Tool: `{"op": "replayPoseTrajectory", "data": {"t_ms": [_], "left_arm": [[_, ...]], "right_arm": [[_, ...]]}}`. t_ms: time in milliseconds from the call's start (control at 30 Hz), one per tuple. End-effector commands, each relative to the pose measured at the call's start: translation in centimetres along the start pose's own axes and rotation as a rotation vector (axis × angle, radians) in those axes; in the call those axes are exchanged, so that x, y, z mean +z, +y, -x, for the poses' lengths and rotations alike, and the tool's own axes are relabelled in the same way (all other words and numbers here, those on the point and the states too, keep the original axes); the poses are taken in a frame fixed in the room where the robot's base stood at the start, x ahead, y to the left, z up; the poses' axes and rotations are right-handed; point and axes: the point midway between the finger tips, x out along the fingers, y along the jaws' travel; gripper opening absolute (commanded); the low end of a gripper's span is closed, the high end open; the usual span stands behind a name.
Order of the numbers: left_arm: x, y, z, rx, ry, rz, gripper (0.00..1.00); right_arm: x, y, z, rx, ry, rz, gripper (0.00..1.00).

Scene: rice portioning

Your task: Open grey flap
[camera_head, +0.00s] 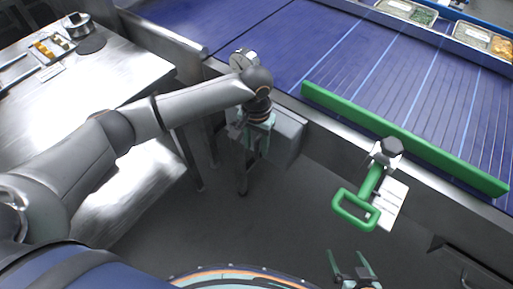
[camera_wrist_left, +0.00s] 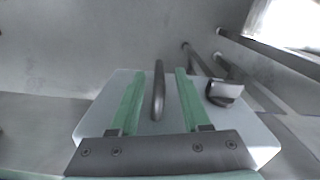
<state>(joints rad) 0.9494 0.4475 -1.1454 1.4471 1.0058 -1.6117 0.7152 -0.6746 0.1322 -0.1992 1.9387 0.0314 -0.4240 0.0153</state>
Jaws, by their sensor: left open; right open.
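The grey flap (camera_head: 289,132) is a light grey panel low on the side of the blue conveyor. It fills the middle of the left wrist view (camera_wrist_left: 90,122). A dark upright bar-shaped handle (camera_wrist_left: 158,92) shows in front of the flap. My left gripper (camera_head: 250,150) is at the flap, partly covering it in the head view. Its two green fingers (camera_wrist_left: 159,73) are open, one on each side of the handle, with a gap on both sides. My right gripper (camera_head: 355,262) is open and empty at the bottom of the head view, away from the flap.
A green handle frame (camera_head: 355,209) with a white plate hangs on the conveyor's side at right. A green rail (camera_head: 400,138) runs along the blue conveyor (camera_head: 290,40). A steel table (camera_head: 60,110) stands at left. Dark floor lies clear between.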

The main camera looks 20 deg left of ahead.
Motion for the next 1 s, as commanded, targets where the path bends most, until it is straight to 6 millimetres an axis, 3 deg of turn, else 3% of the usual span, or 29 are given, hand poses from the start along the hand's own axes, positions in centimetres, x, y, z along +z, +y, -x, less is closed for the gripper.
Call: {"op": "replayPoseTrajectory", "data": {"t_ms": [200,467,900,1000], "left_arm": [[0.0,0.0,-1.7,0.0,-0.001,0.0,0.47],[0.0,0.1,-1.8,0.001,0.0,-0.001,0.47],[0.0,0.1,-1.8,0.001,0.0,-0.001,0.0],[0.0,0.1,-1.7,0.0,0.0,-0.001,0.0]], "right_arm": [[-0.3,-0.3,-0.3,-0.008,0.007,0.002,0.86],[-0.5,-0.3,-0.4,-0.007,0.009,0.003,0.86],[-0.3,0.0,-0.4,-0.002,0.006,0.004,0.86],[-0.3,0.1,-0.4,-0.001,0.006,0.004,0.86]]}}
